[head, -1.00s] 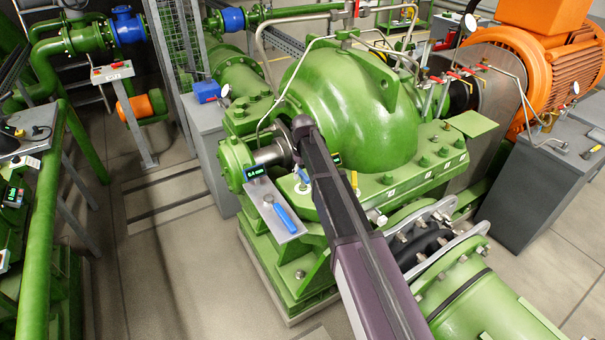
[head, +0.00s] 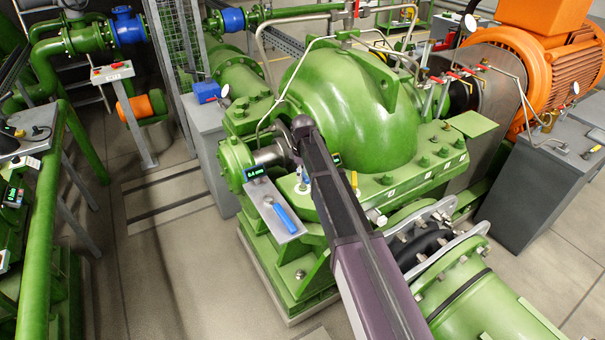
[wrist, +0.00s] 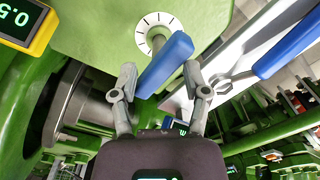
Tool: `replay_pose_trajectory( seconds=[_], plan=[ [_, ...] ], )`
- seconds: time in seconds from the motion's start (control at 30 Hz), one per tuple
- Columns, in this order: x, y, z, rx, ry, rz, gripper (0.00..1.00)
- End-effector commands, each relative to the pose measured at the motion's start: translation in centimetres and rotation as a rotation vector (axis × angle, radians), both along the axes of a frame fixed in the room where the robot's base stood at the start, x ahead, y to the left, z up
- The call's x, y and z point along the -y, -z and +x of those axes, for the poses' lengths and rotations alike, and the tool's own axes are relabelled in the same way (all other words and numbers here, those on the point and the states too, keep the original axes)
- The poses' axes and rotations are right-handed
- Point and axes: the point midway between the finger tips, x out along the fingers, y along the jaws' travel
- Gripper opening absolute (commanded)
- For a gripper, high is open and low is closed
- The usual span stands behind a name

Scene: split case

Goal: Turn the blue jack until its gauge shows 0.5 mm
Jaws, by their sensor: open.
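The blue jack handle (wrist: 165,65) is a flat blue bar on a metal shaft in the wrist view, with a white graduated ring (wrist: 157,32) beyond it. My gripper (wrist: 160,84) is open, with one finger on either side of the bar; I cannot tell whether either touches it. A yellow-framed gauge (wrist: 22,22) at the top left shows green digits starting 0.5, cut off by the picture edge. In the head view a small gauge (head: 256,171) has green digits too small to read surely. The gripper is mostly hidden behind my arm there.
A blue-handled wrench (head: 284,217) lies on a metal plate beside the jack area; it also shows in the wrist view (wrist: 285,45). The green pump casing (head: 355,110) rises close behind my arm. Green pipes (head: 45,220) stand at the left, with open floor between.

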Motion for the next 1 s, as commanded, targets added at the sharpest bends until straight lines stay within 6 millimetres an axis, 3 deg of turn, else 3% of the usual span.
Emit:
replay_pose_trajectory(
  seconds=[1.0],
  plan=[
    [-0.07,0.00,-0.02,0.000,-0.661,0.001,0.60]
  ],
)
